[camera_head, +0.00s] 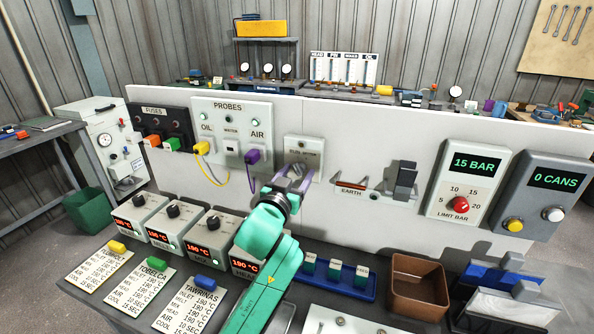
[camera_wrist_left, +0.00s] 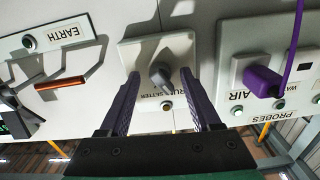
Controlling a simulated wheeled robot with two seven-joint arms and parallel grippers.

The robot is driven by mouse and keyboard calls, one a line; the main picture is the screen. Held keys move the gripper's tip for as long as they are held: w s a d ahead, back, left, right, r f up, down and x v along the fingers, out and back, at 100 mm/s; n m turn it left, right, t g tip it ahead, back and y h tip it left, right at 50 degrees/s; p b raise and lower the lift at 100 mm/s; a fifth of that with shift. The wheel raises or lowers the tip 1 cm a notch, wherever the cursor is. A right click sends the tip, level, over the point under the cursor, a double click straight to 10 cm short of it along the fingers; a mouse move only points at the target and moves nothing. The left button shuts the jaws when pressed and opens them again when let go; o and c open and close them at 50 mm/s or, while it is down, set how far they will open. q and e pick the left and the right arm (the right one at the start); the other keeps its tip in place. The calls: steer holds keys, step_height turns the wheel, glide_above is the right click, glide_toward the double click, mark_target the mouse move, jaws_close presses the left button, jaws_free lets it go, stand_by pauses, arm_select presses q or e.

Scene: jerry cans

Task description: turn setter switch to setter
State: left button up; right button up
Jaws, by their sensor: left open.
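The setter switch is a grey knob (camera_wrist_left: 161,74) on a cream plate (camera_head: 304,149) on the white panel. The plate carries a partly covered label with "SETTER" on it, upside down in the left wrist view, and a small round lamp or button (camera_wrist_left: 167,105). My left gripper (camera_head: 289,181) is in front of the plate in the head view and hides its lower part. In the left wrist view its dark fingers (camera_wrist_left: 162,85) are open, one on each side of the knob. I cannot tell whether they touch it. The knob's setting is hard to read. My right gripper is not in view.
The PROBES plate (camera_head: 232,108) with a yellow plug (camera_head: 202,148) and a purple plug (camera_head: 252,157) is left of the switch. The EARTH clip holder (camera_head: 350,186) is to its right. Heater boxes (camera_head: 171,217), a blue tray (camera_head: 338,280) and a brown bin (camera_head: 419,285) stand below.

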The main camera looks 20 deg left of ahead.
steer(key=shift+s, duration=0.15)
arm_select(q)
steer(key=shift+c, duration=1.2)
jaws_close()
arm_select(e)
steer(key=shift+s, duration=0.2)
